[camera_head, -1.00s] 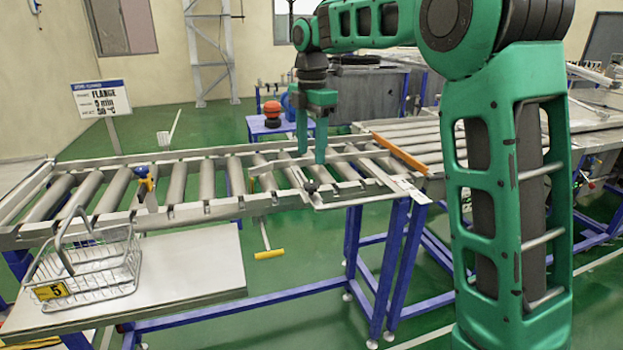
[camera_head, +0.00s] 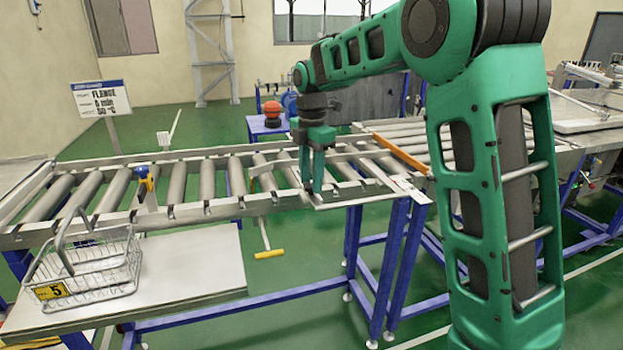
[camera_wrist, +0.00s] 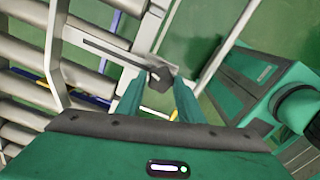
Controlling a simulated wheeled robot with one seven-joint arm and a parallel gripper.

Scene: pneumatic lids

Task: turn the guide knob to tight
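The guide knob is a small black knob (camera_wrist: 160,80) on the flat metal guide bar (camera_wrist: 110,53), seen in the wrist view. In the head view my fingers hide it at the near side of the roller conveyor. My gripper (camera_head: 312,189) points down over that spot, its two green fingers a little apart. In the wrist view the fingertips (camera_wrist: 161,84) stand on either side of the knob; I cannot tell whether they touch it.
A wire basket (camera_head: 85,268) stands on the near-left table (camera_head: 200,265). A yellow-ended T-handle (camera_head: 270,254) hangs below the conveyor. An orange bar (camera_head: 400,152) lies across the right rollers.

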